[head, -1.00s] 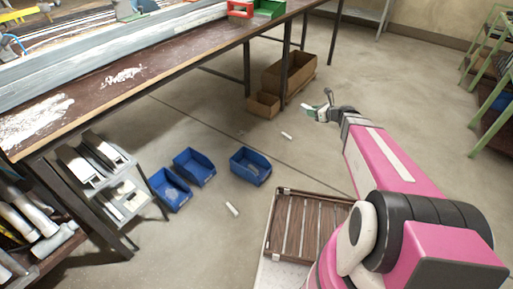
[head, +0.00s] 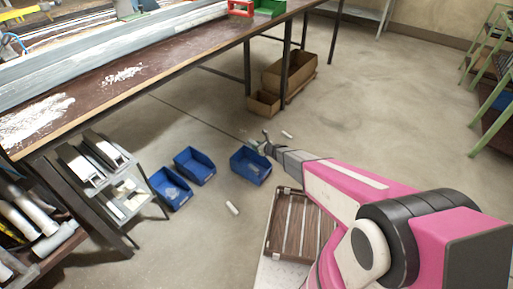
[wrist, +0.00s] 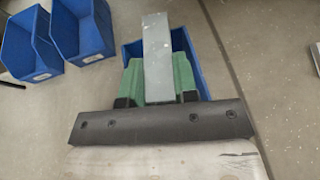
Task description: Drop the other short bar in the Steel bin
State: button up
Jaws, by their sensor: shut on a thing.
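My gripper (head: 264,146) is by the far edge of the right-hand blue bin (head: 250,166) in the head view. In the wrist view its green fingers (wrist: 158,82) are shut on a short grey bar (wrist: 157,35), which points away from the wrist. The right-hand bin (wrist: 131,50) shows behind the bar and fingers, which hide most of its inside. Two more blue bins, the middle one (head: 194,166) and the left one (head: 170,189), stand to the left. I cannot read any bin label, so I cannot tell which is the Steel bin.
One pale piece (head: 232,208) lies on the floor before the bins, another (head: 287,134) beyond my gripper. A slatted wooden pallet (head: 300,225) is at lower right. The workbench (head: 150,80) and a rack (head: 110,180) stand left. Cardboard boxes (head: 263,104) stand behind.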

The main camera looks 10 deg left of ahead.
jog(key=shift+s+a+f, duration=0.1)
jog(key=shift+a+f, duration=0.15)
jog(key=shift+f, duration=0.25)
notch_tip(320, 180, down, 6)
jog(key=shift+r, duration=0.2)
jog(key=o, duration=1.1)
jog(key=shift+c, duration=0.2)
jog(key=v, duration=1.1)
